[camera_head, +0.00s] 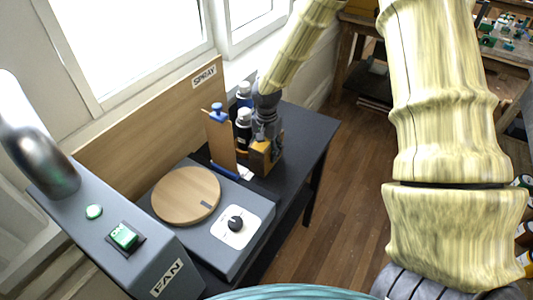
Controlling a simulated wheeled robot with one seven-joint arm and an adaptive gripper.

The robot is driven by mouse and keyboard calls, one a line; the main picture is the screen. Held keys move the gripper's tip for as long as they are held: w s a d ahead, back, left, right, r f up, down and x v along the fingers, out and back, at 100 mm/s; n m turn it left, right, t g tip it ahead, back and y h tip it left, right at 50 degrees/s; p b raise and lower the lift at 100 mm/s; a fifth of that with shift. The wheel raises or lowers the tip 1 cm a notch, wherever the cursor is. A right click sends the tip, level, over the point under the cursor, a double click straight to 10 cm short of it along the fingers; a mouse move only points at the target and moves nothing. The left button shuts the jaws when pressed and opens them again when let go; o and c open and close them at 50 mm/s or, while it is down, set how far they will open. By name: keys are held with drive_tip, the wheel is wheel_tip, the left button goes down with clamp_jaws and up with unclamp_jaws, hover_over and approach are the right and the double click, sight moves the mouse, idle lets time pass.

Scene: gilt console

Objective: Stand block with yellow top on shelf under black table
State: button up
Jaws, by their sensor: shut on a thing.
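The black table (302,133) stands against the wall below the windows, with its top and right-hand legs showing. My gripper (266,136) points down over the far part of the table. It is shut on a block (263,158) with a yellowish-brown face, at or just above the tabletop. The fingers cover part of the block, and I cannot tell whether it touches the table. The shelf under the table is mostly hidden by the tabletop and the equipment on it.
Spray bottles (243,120) and an upright brown board with a blue clip (220,143) stand close left of my gripper. A grey unit with a round wooden disc (186,195) and a FAN box (115,240) fill the near side. Wooden floor (345,200) is clear to the right.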

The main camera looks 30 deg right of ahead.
drive_tip(key=shift+a+r+b, duration=0.1)
drive_tip(key=shift+r+b, duration=1)
drive_tip(key=shift+r, duration=3.1)
